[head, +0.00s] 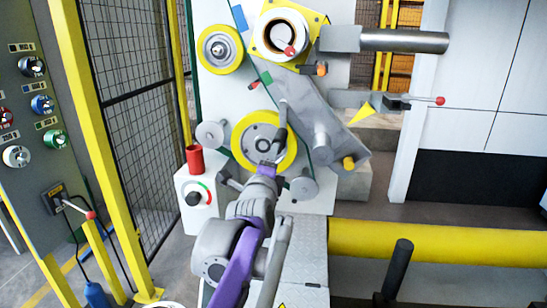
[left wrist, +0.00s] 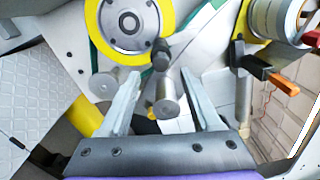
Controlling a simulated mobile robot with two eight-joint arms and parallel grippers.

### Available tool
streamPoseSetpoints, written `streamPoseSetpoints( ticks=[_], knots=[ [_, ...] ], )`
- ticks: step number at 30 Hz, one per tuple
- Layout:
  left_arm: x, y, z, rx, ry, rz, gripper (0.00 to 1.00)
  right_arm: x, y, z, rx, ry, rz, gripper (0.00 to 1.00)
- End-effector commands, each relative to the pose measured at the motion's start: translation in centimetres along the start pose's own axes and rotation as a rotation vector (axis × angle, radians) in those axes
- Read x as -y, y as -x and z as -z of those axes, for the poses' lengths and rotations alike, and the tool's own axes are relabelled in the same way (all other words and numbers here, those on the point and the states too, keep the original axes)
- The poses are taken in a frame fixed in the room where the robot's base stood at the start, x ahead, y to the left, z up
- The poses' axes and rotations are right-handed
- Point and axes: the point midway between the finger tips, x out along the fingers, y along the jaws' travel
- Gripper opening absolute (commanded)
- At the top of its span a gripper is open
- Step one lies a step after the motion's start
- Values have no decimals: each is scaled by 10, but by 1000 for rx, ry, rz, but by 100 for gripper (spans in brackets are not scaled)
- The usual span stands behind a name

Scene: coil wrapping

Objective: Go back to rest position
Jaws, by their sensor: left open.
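My left arm comes in from the bottom of the head view, and its gripper (head: 267,168) is just below the yellow-rimmed disc (head: 291,154) on the wrapping machine. The fingers are small and partly hidden there. In the left wrist view my left gripper (left wrist: 160,90) is open, its two fingers wide apart with nothing held. A grey roller pin (left wrist: 166,98) and a black knob (left wrist: 160,55) show between and beyond the fingers. The yellow-rimmed disc (left wrist: 168,15) is at the top of that view. My right gripper is not seen.
A red cylinder (head: 194,159) stands on a white box (head: 188,218) left of my gripper. A yellow bar (head: 430,243) runs along the right. A grey shaft (head: 405,41) juts right.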

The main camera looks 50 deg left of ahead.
Motion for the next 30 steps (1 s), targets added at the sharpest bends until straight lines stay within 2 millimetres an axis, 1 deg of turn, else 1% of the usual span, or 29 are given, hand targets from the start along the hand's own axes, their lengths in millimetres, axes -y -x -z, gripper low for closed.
streamPoseSetpoints(
  ticks=[17,20,23,26,27,29,30],
  knots=[
    [0,1,0,0,1,0,64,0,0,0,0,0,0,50],
    [-4,3,6,-15,22,-11,64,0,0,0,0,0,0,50],
    [-24,13,31,-76,110,-67,64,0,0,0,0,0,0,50],
    [-60,37,74,-170,271,-186,64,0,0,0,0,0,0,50],
    [-79,51,93,-207,347,-252,64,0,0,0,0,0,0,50],
    [-108,75,121,-251,461,-364,64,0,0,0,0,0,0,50],
    [-127,93,138,-270,534,-443,64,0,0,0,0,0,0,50]
  ],
)
